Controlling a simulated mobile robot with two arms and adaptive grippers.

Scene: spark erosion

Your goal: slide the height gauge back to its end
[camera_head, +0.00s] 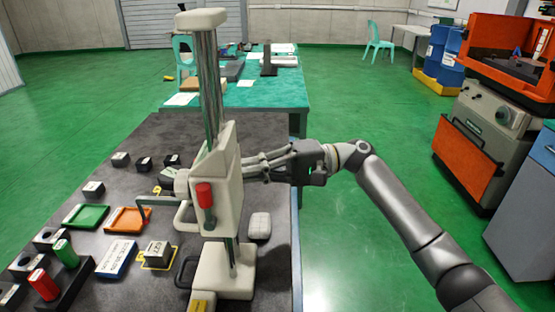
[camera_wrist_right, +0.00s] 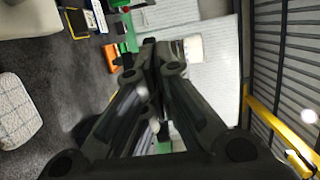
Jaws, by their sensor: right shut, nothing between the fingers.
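The height gauge (camera_head: 224,185) stands upright on the dark table. It has a pale base (camera_head: 222,275), twin chrome columns and a cream slider with a red knob (camera_head: 204,194). My right gripper (camera_head: 247,165) reaches in from the right, with its fingertips at the right side of the slider. The head view does not show clearly whether they touch it. In the right wrist view the fingers of my right gripper (camera_wrist_right: 153,48) are closed together with nothing between them. My left gripper is not in view.
Green (camera_head: 87,217) and orange (camera_head: 128,221) trays, blocks and a blue-white box (camera_head: 117,258) lie left of the gauge. A pale rounded block (camera_head: 260,226) sits right of it. A teal table (camera_head: 255,93) stands behind. Green floor is open to the right.

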